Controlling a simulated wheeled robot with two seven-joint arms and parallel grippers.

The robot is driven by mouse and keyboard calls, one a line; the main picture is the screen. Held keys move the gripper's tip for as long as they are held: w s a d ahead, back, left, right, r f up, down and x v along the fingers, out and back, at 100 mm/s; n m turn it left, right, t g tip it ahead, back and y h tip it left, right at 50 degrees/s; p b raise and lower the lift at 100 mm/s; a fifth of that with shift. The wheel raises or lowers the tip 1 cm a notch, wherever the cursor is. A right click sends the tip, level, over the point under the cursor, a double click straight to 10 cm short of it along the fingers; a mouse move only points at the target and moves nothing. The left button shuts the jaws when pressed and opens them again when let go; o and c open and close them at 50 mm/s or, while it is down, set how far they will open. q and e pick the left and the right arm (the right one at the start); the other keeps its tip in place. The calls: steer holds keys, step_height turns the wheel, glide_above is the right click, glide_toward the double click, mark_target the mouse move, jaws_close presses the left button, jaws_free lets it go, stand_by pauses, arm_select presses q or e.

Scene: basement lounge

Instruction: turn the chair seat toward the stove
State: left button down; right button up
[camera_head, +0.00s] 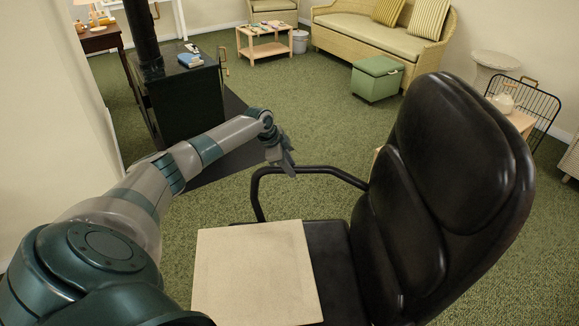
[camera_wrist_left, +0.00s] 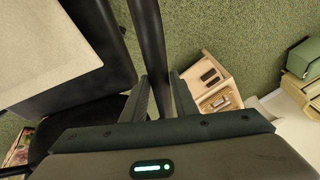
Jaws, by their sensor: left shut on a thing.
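The black office chair (camera_head: 450,160) stands at the right of the head view, backrest at the right and seat (camera_head: 332,262) extending left. A flat beige square (camera_head: 255,270) lies over the seat; it also shows in the wrist view (camera_wrist_left: 50,45). My left gripper (camera_head: 288,168) is shut on the chair's far armrest (camera_head: 325,170). In the wrist view the armrest (camera_wrist_left: 148,40) runs between the fingers of my left gripper (camera_wrist_left: 163,98). The black stove (camera_head: 185,95) with its pipe stands at upper left, beyond my left arm. My right gripper is not in view.
A green storage box (camera_head: 377,78) stands before a wicker sofa (camera_head: 385,35). A low wooden table (camera_head: 264,46) is at the back. A black wire rack (camera_head: 530,100) and a white teapot (camera_head: 503,101) are behind the chair.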

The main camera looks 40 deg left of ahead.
mark_target(367, 188)
arm_select(q)
steer(key=shift+w+d, duration=0.1)
steer(key=shift+d, duration=0.05)
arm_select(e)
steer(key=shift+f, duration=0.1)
